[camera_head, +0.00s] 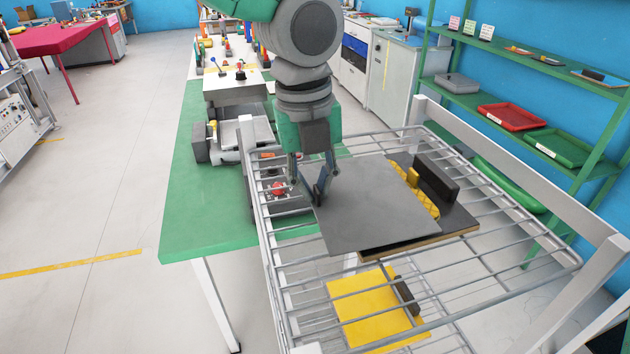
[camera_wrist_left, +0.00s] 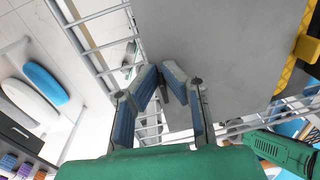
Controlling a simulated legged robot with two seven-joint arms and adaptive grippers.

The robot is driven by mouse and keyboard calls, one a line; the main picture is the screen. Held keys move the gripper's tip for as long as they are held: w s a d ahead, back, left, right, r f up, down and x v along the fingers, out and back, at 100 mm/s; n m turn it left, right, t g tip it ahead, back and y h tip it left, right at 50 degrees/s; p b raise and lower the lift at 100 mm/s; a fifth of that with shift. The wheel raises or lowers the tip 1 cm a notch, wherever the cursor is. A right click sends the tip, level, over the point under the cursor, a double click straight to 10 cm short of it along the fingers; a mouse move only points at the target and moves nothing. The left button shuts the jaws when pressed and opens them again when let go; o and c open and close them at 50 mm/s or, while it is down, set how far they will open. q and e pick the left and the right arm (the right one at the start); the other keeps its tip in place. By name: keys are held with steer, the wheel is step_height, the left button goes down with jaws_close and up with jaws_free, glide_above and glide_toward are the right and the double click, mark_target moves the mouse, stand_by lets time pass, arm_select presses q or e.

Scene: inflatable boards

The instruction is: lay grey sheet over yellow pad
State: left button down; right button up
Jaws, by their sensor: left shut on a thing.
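The grey sheet (camera_head: 375,208) lies in the head view over most of the yellow pad (camera_head: 422,192), whose right edge and yellow tab show beside it. The pad sits on a dark board (camera_head: 458,222) on the wire rack. My left gripper (camera_head: 320,190) is at the sheet's left edge, its fingers closed together on that edge. In the left wrist view the fingertips (camera_wrist_left: 165,80) meet at the border of the grey sheet (camera_wrist_left: 225,50), and a yellow strip of the pad (camera_wrist_left: 295,65) shows at the right. My right gripper is not in view.
The wire rack (camera_head: 530,262) has a raised frame. A black block (camera_head: 436,178) stands on the board's right side. A second yellow pad (camera_head: 372,308) lies on a lower level. A green table (camera_head: 205,215) with equipment adjoins the rack's left side. Green shelves (camera_head: 560,110) stand at right.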

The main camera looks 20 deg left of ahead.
arm_select(q)
steer(key=shift+f, duration=0.25)
stand_by(0.4)
steer(key=c, duration=1.6)
jaws_free()
steer(key=r, duration=1.1)
steer(key=shift+s+a+r, duration=0.25)
steer(key=shift+a+r, duration=0.1)
steer(key=shift+a, duration=0.05)
